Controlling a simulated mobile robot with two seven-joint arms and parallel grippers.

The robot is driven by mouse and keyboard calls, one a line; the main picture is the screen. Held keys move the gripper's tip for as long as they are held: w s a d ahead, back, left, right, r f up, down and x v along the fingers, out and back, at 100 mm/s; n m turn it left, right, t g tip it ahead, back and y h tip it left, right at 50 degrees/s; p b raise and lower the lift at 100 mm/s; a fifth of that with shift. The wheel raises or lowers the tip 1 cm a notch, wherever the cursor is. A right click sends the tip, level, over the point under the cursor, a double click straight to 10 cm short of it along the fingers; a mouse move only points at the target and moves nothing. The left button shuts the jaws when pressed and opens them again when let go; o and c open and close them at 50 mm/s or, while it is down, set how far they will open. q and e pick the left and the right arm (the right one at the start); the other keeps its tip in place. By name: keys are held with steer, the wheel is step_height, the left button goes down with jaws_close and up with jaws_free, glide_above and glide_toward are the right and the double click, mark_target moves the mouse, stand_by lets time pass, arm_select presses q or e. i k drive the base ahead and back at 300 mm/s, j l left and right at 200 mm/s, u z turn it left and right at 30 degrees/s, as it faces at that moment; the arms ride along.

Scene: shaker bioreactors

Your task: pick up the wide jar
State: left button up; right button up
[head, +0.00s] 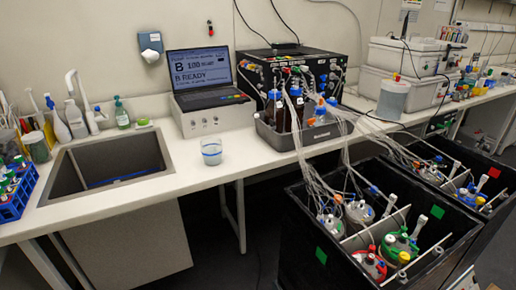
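A wide, clear jar (211,152) with a blue band stands upright on the white bench (195,180), near its front edge and right of the sink. It appears open at the top, and whether it holds anything is hard to tell. Nothing touches it. A larger, pale translucent container (392,99) stands farther back at the right, in front of stacked boxes; I cannot tell whether it too is a jar. Neither of my grippers shows in the head view.
The sink (110,165) lies left of the jar. A laptop (203,80) on a box stands behind it. A grey tray of bottles (300,135) stands to its right. Tubes run down to black tubs (310,225) holding vessels. Bare bench surrounds the jar.

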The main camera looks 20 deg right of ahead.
mark_target(212, 152)
steer(key=i+z, duration=0.15)
steer(key=z, duration=0.25)
steer(key=i+j+z, duration=0.15)
steer(key=z, duration=0.25)
steer(key=i+j+z, duration=0.15)
steer(key=z, duration=0.25)
